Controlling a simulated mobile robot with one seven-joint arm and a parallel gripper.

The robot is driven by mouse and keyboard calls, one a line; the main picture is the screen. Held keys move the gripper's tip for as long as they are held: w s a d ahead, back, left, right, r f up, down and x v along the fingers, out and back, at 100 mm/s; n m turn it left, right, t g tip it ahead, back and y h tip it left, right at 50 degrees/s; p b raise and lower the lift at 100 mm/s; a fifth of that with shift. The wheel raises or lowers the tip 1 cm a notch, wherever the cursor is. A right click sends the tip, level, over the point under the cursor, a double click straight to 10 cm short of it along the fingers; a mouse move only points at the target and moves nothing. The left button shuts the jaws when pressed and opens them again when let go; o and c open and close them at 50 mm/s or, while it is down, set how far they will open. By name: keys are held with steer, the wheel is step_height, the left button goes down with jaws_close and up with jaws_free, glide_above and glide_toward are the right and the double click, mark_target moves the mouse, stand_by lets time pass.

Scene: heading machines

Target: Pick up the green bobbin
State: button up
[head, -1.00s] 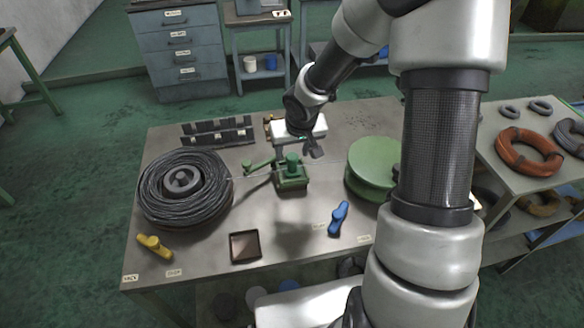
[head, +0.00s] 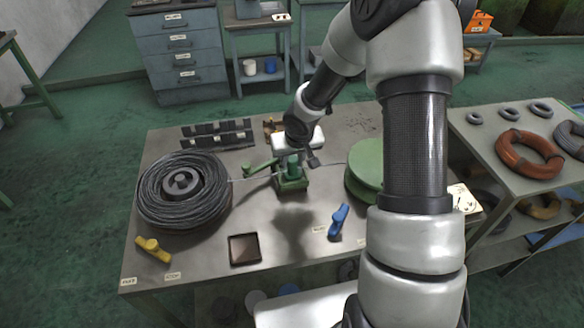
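A large green spool (head: 362,172) lies on the table at the right, partly hidden behind my arm. A small green block with an upright round post (head: 291,180) stands at the middle of the table, with a green handle reaching left from it. I cannot tell for certain which of these is the green bobbin. My gripper (head: 298,159) is right above the green post, its fingers apart and apparently empty. The post's top shows between or just behind the fingers. Contact cannot be made out.
A coil of dark wire (head: 150,210) lies at the left. A yellow tool (head: 152,249), a small dark tray (head: 244,249) and a blue tool (head: 338,221) lie along the front. Black racks (head: 217,137) stand at the back. A side shelf holds an orange coil (head: 528,152).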

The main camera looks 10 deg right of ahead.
steer(key=c, duration=0.4)
steer(key=shift+r, duration=0.1)
steer(key=shift+c, duration=0.2)
